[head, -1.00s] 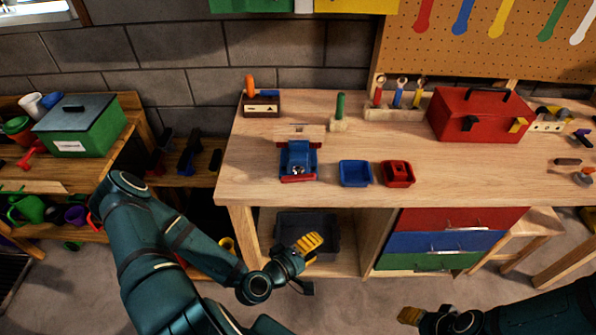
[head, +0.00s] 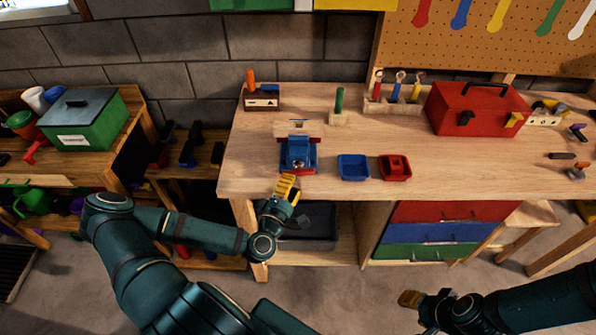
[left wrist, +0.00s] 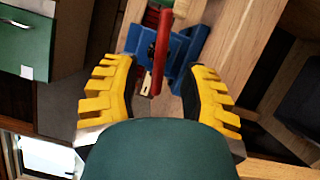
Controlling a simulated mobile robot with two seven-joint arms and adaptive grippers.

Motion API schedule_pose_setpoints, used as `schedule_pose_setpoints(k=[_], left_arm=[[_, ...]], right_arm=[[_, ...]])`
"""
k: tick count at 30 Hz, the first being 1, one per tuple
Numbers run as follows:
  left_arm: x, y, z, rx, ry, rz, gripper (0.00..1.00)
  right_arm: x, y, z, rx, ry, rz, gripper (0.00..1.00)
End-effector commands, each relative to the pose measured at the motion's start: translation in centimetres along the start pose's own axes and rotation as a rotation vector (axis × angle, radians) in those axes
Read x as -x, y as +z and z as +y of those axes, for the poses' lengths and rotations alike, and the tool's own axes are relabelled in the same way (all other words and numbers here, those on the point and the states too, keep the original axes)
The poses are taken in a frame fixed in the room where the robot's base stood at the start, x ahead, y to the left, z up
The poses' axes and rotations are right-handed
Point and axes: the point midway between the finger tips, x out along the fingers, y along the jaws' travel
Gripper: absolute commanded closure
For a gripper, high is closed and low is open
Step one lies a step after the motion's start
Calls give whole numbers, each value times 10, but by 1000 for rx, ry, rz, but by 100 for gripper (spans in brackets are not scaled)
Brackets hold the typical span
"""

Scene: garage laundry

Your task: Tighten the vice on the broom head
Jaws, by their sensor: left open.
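The blue vice (head: 298,153) stands near the front edge of the workbench, with a red bar across its front. It also shows in the left wrist view (left wrist: 188,50), where the red bar (left wrist: 161,55) lies ahead of my fingers. A pale wooden block (head: 290,129), apparently the broom head, sits at the back of the vice; whether the jaws touch it is hidden. My left gripper (head: 287,187) is open and empty, just in front of and below the vice. In the left wrist view its yellow fingers (left wrist: 160,97) are spread apart. My right gripper (head: 410,299) is low at the right, away from the bench.
A blue tray (head: 354,168) and a red tray (head: 395,168) lie right of the vice. A red toolbox (head: 480,108) and a tool rack (head: 395,93) stand farther back. The bench edge (head: 335,195) is close to my left gripper. The bench's middle is mostly clear.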

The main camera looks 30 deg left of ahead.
Motion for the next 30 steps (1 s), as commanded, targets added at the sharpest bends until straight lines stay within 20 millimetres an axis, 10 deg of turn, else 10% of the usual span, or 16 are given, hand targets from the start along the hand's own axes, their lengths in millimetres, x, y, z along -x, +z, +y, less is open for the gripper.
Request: schedule_pose_setpoints(k=[9, 21, 25, 30], left_arm=[[-43, 0, 0, 0, 0, 0, 56], [-49, 0, -1, 1, -2, 0, 56], [-49, 0, -1, 1, -2, 0, 96], [-49, 0, -1, 0, -1, 0, 100]], right_arm=[[5, 0, -2, 0, -1, 0, 53], [6, -1, -2, 0, -1, 0, 53], [6, -1, -2, 0, -1, 0, 53], [6, -1, -2, 0, -1, 0, 53]])
